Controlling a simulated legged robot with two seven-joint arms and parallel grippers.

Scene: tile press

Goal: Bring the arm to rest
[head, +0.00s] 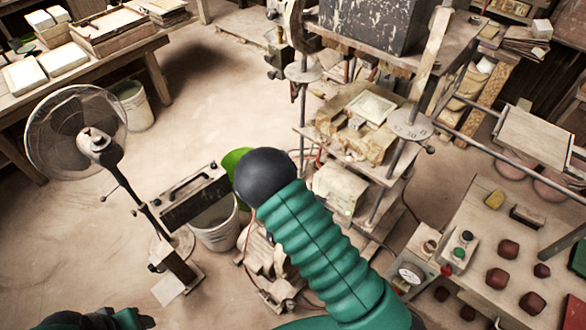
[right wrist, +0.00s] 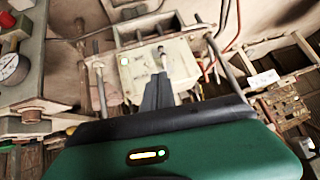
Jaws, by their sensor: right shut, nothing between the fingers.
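My right arm (head: 320,250) reaches up from the bottom of the head view, with a green ribbed sleeve and a black rounded joint. Its fingers are hidden behind this joint in the head view. In the right wrist view my right gripper (right wrist: 158,88) is shut and empty, its dark fingers in front of a pale box-like part low on the press. Whether they touch it cannot be told. A green and black part of my left arm (head: 90,320) shows at the bottom left edge; its fingers do not show.
The tile press (head: 352,130) stands behind my right arm. A bench (head: 470,225) with reddish clay lumps, a gauge (head: 411,273) and a button box (head: 460,250) is at right. A fan (head: 78,135) and bucket (head: 215,225) stand left.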

